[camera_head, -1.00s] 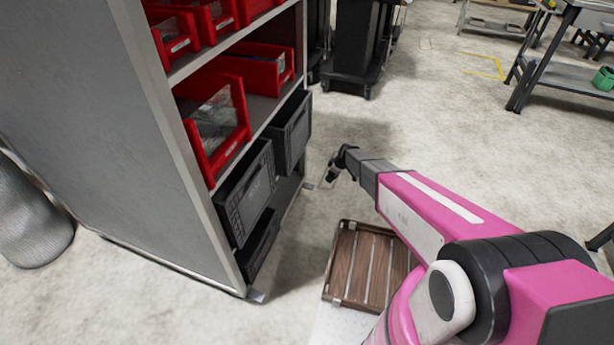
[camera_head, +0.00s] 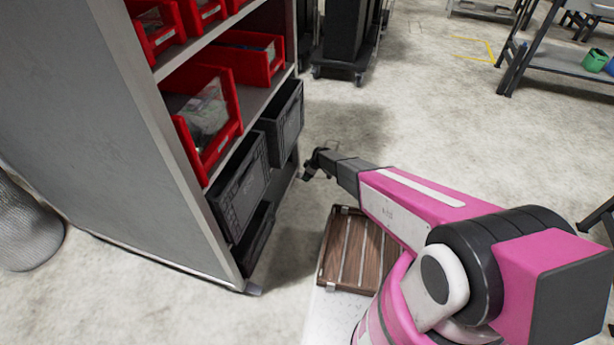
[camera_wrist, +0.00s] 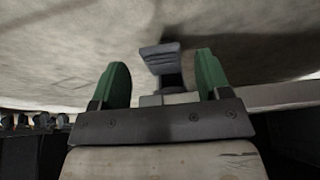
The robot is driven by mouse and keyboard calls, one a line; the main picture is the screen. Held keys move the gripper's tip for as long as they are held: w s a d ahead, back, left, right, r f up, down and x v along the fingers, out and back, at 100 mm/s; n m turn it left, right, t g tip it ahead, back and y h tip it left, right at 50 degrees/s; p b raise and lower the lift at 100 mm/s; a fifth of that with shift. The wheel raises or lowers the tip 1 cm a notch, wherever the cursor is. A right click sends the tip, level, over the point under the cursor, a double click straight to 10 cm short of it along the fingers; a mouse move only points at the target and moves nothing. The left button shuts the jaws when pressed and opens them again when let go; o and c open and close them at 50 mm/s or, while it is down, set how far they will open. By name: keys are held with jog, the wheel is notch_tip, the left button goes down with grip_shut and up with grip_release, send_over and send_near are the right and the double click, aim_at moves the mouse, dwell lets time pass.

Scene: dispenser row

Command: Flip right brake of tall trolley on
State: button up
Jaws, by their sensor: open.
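The tall trolley (camera_head: 155,150) stands at the left in the head view, with a grey side panel and shelves. My gripper (camera_head: 309,170) is low beside its lower far corner. In the wrist view my gripper (camera_wrist: 162,74) is open, with two green fingers apart. A small grey brake pedal (camera_wrist: 160,52) shows between and just beyond the fingertips, apart from both as far as I can see. In the head view this far brake is hidden behind my gripper. The other brake (camera_head: 253,289) sticks out at the trolley's near bottom corner.
Red bins (camera_head: 205,120) and dark crates (camera_head: 240,190) fill the trolley's shelves. A brown slatted crate (camera_head: 345,250) lies beneath my arm. A dark wheeled rack (camera_head: 340,40) stands behind, and a workbench (camera_head: 560,60) at the right. The floor between is clear.

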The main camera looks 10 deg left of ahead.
jog(key=shift+a+f, duration=0.25)
jog(key=shift+f, duration=0.4)
jog(key=c, duration=0.9)
jog(key=shift+d+f+y, duration=0.15)
jog(key=shift+f+y, duration=0.65)
jog(key=shift+y, duration=0.7)
jog(key=o, duration=0.9)
jog(key=v, duration=1)
jog(key=shift+d+r, duration=0.2)
jog(key=shift+r, duration=0.1)
jog(key=shift+s, duration=0.15)
